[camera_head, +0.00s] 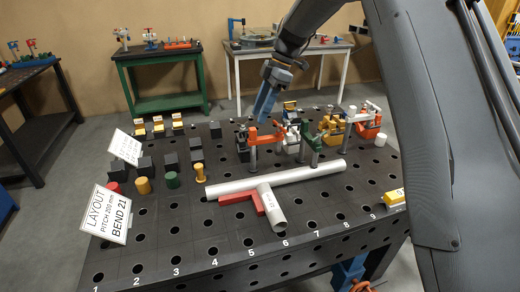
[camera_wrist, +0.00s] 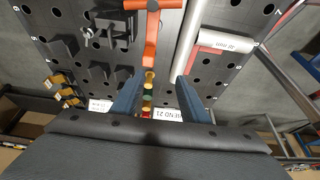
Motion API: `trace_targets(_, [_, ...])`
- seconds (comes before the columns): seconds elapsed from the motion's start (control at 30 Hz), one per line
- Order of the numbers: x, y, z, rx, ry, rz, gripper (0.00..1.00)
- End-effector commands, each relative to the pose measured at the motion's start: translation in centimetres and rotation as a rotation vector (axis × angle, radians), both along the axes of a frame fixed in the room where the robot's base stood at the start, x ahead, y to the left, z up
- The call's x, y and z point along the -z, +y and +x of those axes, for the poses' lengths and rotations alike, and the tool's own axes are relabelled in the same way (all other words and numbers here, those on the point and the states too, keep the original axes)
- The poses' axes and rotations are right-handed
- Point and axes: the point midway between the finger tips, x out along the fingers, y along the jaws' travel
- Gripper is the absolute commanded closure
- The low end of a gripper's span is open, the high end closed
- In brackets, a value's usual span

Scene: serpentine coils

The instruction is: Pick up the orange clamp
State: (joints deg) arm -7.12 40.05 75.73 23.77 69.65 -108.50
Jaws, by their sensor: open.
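In the wrist view the orange clamp (camera_wrist: 152,32) is at the top middle, running down toward the gap between my fingers. My gripper (camera_head: 265,106) is open and empty, pointing down above and behind the clamp in the head view. In the wrist view my gripper (camera_wrist: 156,97) shows two blue fingers spread apart, with no clamp between them. Another orange-red clamp (camera_head: 364,121) stands farther right.
A green clamp (camera_head: 313,140) stands close to the right. White pipes (camera_head: 285,178) with a red square (camera_head: 240,197) lie in front. Black blocks (camera_head: 196,152) and coloured cylinders (camera_head: 172,180) stand left. A sign (camera_head: 107,213) stands at the front left edge.

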Motion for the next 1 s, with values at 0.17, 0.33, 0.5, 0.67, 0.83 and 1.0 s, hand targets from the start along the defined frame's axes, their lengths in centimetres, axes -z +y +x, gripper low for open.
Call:
trace_targets(0.17, [2.3, 0.0, 0.6, 0.000, 0.000, 0.000, 0.59])
trace_targets(0.33, [4.5, 0.0, 1.2, 0.000, 0.000, 0.000, 0.59])
trace_targets(0.5, [5.7, 0.0, 1.6, 0.001, 0.000, 0.000, 0.59])
trace_targets(0.67, [6.6, 0.3, 1.5, 0.000, 0.002, 0.000, 0.59])
trace_targets(0.83, [8.0, 0.9, 1.3, 0.002, 0.002, 0.000, 0.59])
trace_targets(1.0, [9.5, 1.6, 1.3, 0.002, 0.003, -0.001, 0.59])
